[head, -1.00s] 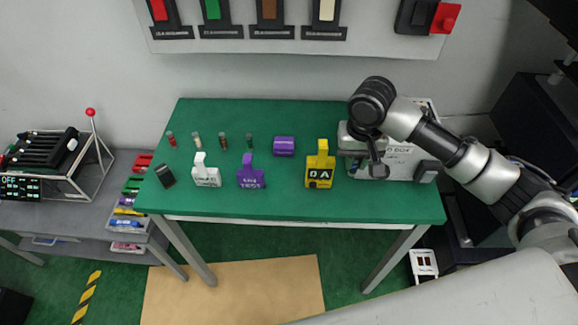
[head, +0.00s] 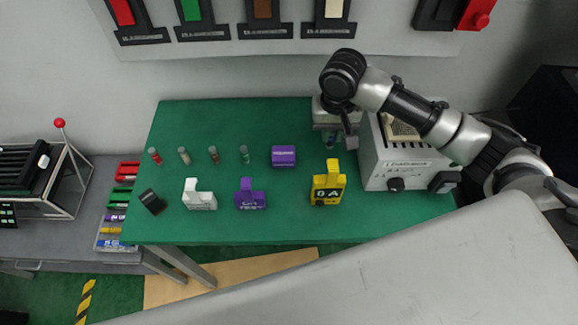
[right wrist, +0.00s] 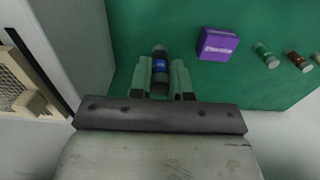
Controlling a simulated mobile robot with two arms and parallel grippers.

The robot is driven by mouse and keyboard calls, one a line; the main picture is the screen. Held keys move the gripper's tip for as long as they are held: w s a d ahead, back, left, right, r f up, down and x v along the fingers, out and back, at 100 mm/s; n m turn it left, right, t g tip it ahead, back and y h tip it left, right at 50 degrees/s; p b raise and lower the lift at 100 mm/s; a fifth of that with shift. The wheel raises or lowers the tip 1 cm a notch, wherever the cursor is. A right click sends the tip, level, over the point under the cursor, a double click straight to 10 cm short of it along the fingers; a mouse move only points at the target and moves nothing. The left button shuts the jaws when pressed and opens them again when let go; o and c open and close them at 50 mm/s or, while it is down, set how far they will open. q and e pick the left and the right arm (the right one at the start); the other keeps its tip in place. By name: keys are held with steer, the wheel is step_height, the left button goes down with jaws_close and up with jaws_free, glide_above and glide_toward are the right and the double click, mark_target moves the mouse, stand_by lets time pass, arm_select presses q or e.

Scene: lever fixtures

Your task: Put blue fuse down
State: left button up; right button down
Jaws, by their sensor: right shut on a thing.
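The blue fuse (right wrist: 160,64) is a small dark cylinder with a blue band. In the right wrist view it sits between the two fingers of my right gripper (right wrist: 161,80), which is shut on it. In the head view my right gripper (head: 331,133) points down over the back right of the green table (head: 300,226), left of the grey box. The fuse is mostly hidden there, and I cannot tell whether it touches the table. My left gripper is not in view.
A purple block (head: 283,156) lies between the green fuse and my right gripper. White (head: 199,195), purple (head: 250,195) and yellow (head: 328,184) tagged pieces stand in front. The grey box (head: 398,160) is close on the right. Bare table lies between the purple block and the gripper.

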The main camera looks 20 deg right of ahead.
steer(key=a+f, duration=0.1)
steer(key=a, duration=0.2)
steer(key=s+a+f+p, duration=0.1)
steer(key=a+f, duration=0.1)
steer(key=a, duration=0.1)
steer(key=a+f, duration=0.2)
steer(key=a, duration=0.1)
steer(key=shift+s+a+f+p, duration=0.2)
steer(key=shift+s+a+p, duration=0.1)
steer(key=shift+s+p, duration=0.1)
steer(key=shift+a+f, duration=0.1)
steer(key=shift+f, duration=0.1)
step_height(320, 180, down, 3)
steer(key=shift+s+f+p, duration=0.1)
steer(key=shift+p, duration=0.3)
steer(key=shift+f, duration=0.25)
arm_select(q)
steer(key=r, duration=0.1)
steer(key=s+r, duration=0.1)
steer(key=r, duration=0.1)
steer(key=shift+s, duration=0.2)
arm_select(e)
steer(key=shift+f, duration=0.15)
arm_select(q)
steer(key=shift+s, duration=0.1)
arm_select(e)
steer(key=c, duration=1.1)
jaws_free()
